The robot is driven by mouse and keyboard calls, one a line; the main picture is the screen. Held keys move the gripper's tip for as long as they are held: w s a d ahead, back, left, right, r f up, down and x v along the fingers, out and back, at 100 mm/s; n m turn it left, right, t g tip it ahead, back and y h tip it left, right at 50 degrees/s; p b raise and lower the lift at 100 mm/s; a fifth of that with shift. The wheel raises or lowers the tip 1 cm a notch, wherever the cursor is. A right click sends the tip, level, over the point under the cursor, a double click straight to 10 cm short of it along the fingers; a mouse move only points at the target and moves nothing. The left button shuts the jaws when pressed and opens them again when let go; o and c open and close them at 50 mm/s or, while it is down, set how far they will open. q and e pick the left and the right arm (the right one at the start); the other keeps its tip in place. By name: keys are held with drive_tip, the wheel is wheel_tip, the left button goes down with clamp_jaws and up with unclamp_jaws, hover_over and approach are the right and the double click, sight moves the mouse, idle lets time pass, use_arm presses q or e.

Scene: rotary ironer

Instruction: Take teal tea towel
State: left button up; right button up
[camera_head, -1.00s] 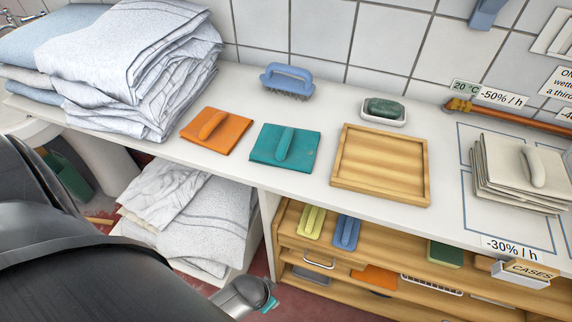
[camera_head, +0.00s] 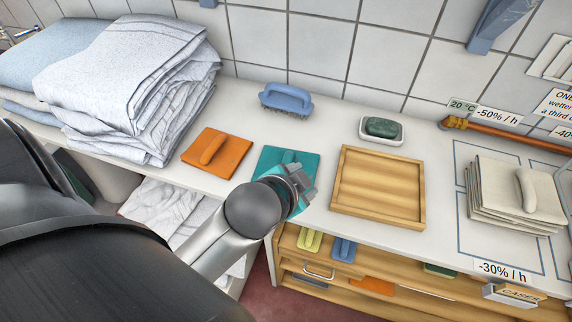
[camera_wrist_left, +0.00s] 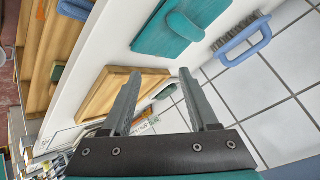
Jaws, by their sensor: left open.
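The teal tea towel (camera_head: 268,160) lies folded flat on the white counter, with a teal grip piece on top. In the head view my left gripper (camera_head: 302,190) is in front of it and hides its lower right part. The towel also shows in the left wrist view (camera_wrist_left: 152,40), at the top, beyond the fingertips. My left gripper is open in the wrist view (camera_wrist_left: 159,76), with nothing between its fingers. It appears to be above the counter, apart from the towel. My right gripper is not in view.
An orange folded cloth (camera_head: 217,152) lies left of the towel. A wooden tray (camera_head: 378,188) lies to its right. A blue brush (camera_head: 287,99) and a green soap in a dish (camera_head: 381,128) stand behind. Tall folded linen (camera_head: 130,85) fills the counter's left; beige cloths (camera_head: 515,195) lie at right.

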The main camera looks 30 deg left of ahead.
use_arm(q)
drive_tip(key=w+d+r+m+t+h, duration=0.25)
drive_tip(key=w+r+m, duration=0.2)
drive_tip(key=r, duration=0.25)
drive_tip(key=w+d+r+m+t+h, duration=0.2)
drive_tip(key=w+d+r+m+t, duration=0.15)
drive_tip(key=r+m, duration=0.35)
drive_tip(key=w+d+r+m+t+h, duration=0.2)
drive_tip(key=w+r+m+t, duration=0.15)
drive_tip(key=r, duration=0.45)
drive_tip(key=s+d+r+m+g+h, duration=0.2)
drive_tip(key=s+d+m+g+h, duration=0.35)
drive_tip(key=m, duration=0.95)
drive_tip(key=s+d+r+m+g+h, duration=0.3)
drive_tip(key=d+m+g+h, duration=0.5)
drive_tip(key=m, duration=0.8)
drive_tip(key=m+g+y, duration=0.5)
drive_tip(key=m+y, duration=1.1)
drive_tip(key=y, duration=0.3)
hover_over(286, 162)
wheel_tip(286, 162, down, 15)
drive_tip(key=f, duration=0.9)
drive_tip(key=shift+s+f, duration=0.1)
drive_tip(key=shift+s, duration=0.3)
drive_tip(key=shift+w+f, duration=0.2)
drive_tip(key=shift+f, duration=1.3)
drive_tip(key=shift+w+f, duration=0.2)
drive_tip(key=shift+f, duration=1.25)
